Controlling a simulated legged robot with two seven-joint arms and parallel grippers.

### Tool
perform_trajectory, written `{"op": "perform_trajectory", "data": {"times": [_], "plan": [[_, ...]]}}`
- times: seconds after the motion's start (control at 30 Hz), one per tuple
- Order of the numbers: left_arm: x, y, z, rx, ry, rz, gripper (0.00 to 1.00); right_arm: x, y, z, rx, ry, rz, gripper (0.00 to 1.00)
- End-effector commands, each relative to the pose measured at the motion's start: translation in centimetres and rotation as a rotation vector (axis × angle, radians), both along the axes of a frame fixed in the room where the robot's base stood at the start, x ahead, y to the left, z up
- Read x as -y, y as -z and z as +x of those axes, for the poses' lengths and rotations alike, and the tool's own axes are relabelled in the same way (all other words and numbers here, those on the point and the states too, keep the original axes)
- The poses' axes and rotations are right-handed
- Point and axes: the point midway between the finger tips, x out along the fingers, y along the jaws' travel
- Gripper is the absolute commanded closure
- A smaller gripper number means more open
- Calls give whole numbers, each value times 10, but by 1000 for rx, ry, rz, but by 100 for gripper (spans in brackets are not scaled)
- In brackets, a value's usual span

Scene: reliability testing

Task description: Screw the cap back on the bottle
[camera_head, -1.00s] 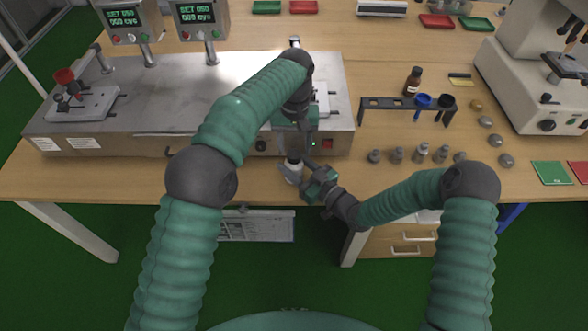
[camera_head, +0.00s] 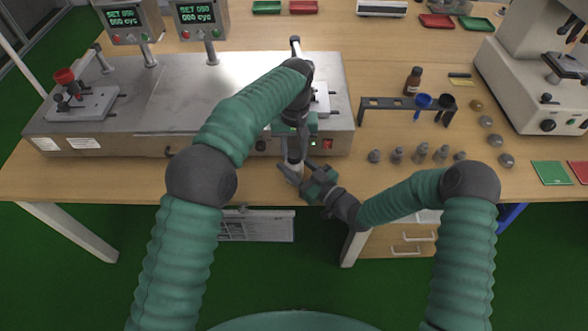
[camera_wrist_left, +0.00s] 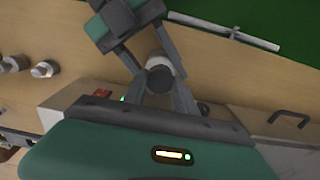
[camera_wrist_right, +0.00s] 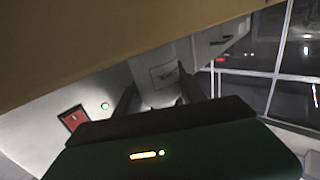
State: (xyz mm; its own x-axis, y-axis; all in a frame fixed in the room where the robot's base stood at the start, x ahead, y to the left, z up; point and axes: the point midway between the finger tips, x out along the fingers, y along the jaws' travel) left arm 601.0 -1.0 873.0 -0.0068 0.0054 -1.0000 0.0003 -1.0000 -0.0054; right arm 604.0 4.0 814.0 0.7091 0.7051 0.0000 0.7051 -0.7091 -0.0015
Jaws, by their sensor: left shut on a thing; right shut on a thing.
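The bottle is pale and stands upright near the front edge of the bench, mostly hidden by my grippers; a pale part shows in the head view (camera_head: 296,168) and in the left wrist view (camera_wrist_left: 157,63). The dark cap (camera_wrist_left: 160,80) is on top of it in the left wrist view; whether it is seated cannot be told. My left gripper (camera_head: 295,160) points down from above, shut on the cap. My right gripper (camera_head: 297,174) reaches in from the right, lower down, shut on the bottle. The right wrist view does not show the bottle clearly.
A steel test machine (camera_head: 120,110) stands just behind my grippers. To the right are a dark rack (camera_head: 385,104) with blue and black funnels, a brown bottle (camera_head: 413,81), several small metal weights (camera_head: 397,156) and a microscope (camera_head: 520,90). The bench front left is clear.

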Motion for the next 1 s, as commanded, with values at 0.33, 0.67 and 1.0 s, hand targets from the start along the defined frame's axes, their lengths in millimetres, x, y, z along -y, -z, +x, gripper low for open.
{"op": "perform_trajectory", "data": {"times": [0.33,0.67,1.0], "plan": [[1,0,0,-1,224,-4,100,-1,0,0,0,-2,0,100],[1,0,0,0,222,-3,41,-1,0,0,0,-1,0,100],[1,-16,1,2,221,-2,41,0,0,0,0,-1,0,100]]}}
